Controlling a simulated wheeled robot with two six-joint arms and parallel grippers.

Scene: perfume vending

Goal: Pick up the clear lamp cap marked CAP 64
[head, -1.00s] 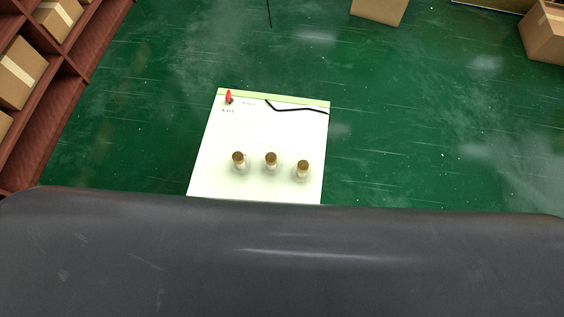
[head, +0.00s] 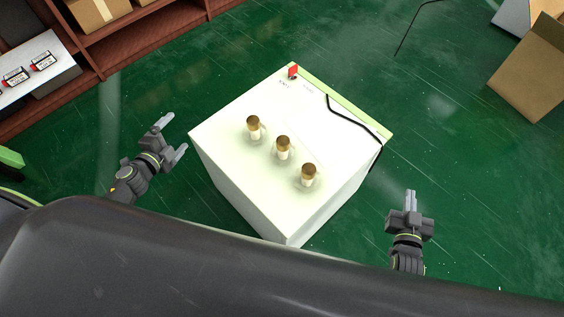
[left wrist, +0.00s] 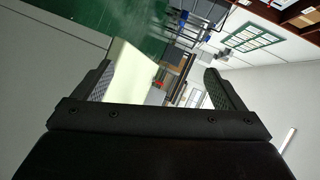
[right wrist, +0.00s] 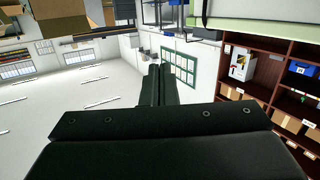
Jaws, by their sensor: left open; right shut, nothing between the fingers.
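No marking "CAP 64" is legible in any view. Three small clear pieces with brown tops stand in a row on a white box-shaped stand: a left one (head: 253,128), a middle one (head: 283,148) and a right one (head: 308,175). I cannot tell whether one is the lamp cap. My left gripper (head: 174,136) is open and empty, left of the stand (head: 240,200). My right gripper (head: 411,200) is shut and empty, right of the stand. Both are apart from the stand. The left wrist view shows open fingers; the right wrist view shows them together.
A red piece (head: 293,71) and a black cable (head: 350,122) are on the stand's far side. A shelf (head: 150,32) and a white surface with several red-and-white labelled items (head: 43,61) are at upper left. A cardboard box (head: 527,75) stands at upper right. Green floor lies between.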

